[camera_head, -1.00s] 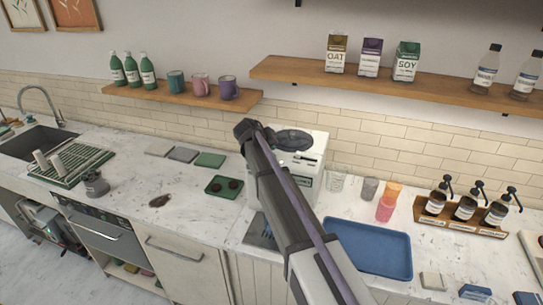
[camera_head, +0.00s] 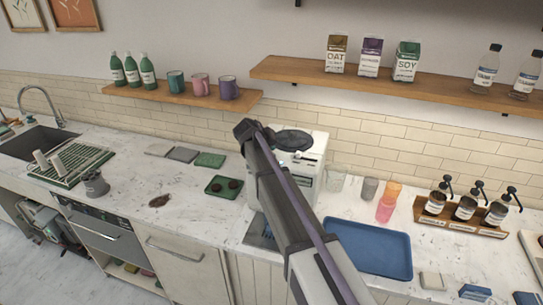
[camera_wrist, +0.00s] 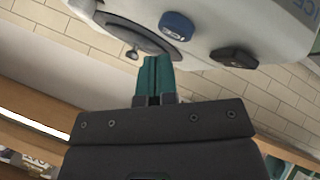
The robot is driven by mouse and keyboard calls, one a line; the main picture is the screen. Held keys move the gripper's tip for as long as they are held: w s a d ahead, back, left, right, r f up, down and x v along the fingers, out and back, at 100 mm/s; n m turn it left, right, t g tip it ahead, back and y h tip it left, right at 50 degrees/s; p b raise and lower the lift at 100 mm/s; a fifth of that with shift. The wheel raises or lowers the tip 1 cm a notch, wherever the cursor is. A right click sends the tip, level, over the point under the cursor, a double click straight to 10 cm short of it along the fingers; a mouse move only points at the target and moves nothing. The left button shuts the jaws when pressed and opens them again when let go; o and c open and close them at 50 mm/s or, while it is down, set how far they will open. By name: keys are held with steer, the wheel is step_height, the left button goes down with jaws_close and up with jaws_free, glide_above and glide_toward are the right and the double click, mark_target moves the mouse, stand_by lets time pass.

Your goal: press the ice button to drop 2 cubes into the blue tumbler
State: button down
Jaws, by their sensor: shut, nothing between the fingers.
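The white ice machine (camera_head: 312,155) stands on the counter against the tiled wall, partly behind my arm. In the wrist view its white body (camera_wrist: 240,15) fills the top, with part of an "ICE" label at the upper right. A blue button (camera_wrist: 178,25) and a dark button (camera_wrist: 234,57) show on it. My gripper (camera_wrist: 153,60) is shut and empty, its green fingertips together just below the blue button in the picture; I cannot tell whether they touch the machine. In the head view the fingers are hidden behind my arm. I cannot make out the blue tumbler in either view.
Right of the machine stand a clear glass (camera_head: 336,180), a grey cup (camera_head: 369,189) and orange-pink cups (camera_head: 386,205). A blue tray (camera_head: 370,262) lies in front of them. A pump-bottle rack (camera_head: 462,220) is at the right. A wooden shelf (camera_head: 400,91) hangs above.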

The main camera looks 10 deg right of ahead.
steer(key=shift+f+b, duration=0.4)
steer(key=shift+b, duration=0.05)
steer(key=shift+f+b, duration=0.5)
steer(key=shift+f, duration=0.05)
stand_by(0.6)
steer(key=shift+r, duration=0.15)
steer(key=shift+r+p, duration=0.8)
steer(key=shift+p, duration=0.15)
steer(key=shift+r, duration=0.1)
step_height(320, 180, up, 5)
steer(key=p, duration=0.5)
